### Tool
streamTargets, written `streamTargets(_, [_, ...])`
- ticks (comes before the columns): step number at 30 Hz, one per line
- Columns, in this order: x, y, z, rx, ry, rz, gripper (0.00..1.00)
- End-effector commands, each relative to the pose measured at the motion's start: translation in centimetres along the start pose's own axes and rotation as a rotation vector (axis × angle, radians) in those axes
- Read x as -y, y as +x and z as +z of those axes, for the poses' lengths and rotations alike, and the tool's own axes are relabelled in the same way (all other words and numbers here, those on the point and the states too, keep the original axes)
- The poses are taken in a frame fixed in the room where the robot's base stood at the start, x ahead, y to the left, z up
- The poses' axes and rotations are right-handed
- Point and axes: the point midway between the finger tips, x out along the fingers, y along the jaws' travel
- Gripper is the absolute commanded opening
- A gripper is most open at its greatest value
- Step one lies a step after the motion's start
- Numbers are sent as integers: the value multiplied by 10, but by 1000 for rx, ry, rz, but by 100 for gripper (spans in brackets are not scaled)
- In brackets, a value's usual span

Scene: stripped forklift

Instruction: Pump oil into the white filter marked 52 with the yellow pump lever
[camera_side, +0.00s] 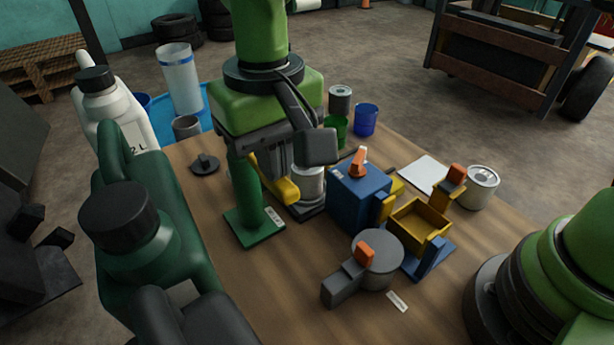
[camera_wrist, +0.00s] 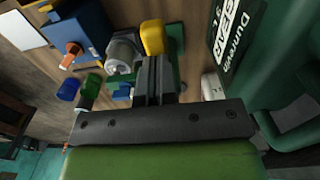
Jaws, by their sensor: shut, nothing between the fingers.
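The yellow pump lever (camera_side: 288,191) sticks out beside the green pump column (camera_side: 243,185), which stands on a green base plate. The white filter (camera_side: 309,184) stands just right of the lever, partly hidden by my gripper; its number cannot be read. My gripper (camera_side: 277,172) is shut and empty, pointing down close above the lever; whether it touches cannot be told. In the wrist view the shut fingers (camera_wrist: 153,82) lie just below the yellow lever (camera_wrist: 152,38), with the filter (camera_wrist: 122,54) to the left and the green column (camera_wrist: 175,45) to the right.
A blue box with an orange handle (camera_side: 357,198) stands close right of the filter. A yellow tray (camera_side: 420,224), a grey round fixture (camera_side: 377,260) and another can (camera_side: 481,187) lie farther right. A green jug (camera_side: 130,235) and white jug (camera_side: 108,110) stand left.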

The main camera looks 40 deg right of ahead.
Motion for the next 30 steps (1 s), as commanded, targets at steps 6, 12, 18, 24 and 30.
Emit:
streamTargets(6, [0,-22,0,-2,0,-2,0])
streamTargets(12, [0,-40,0,-2,1,-2,0])
streamTargets(18, [0,-58,0,-2,1,-2,0])
streamTargets(24, [0,-64,0,-1,0,0,0])
streamTargets(30, [0,-64,0,0,0,0,0])
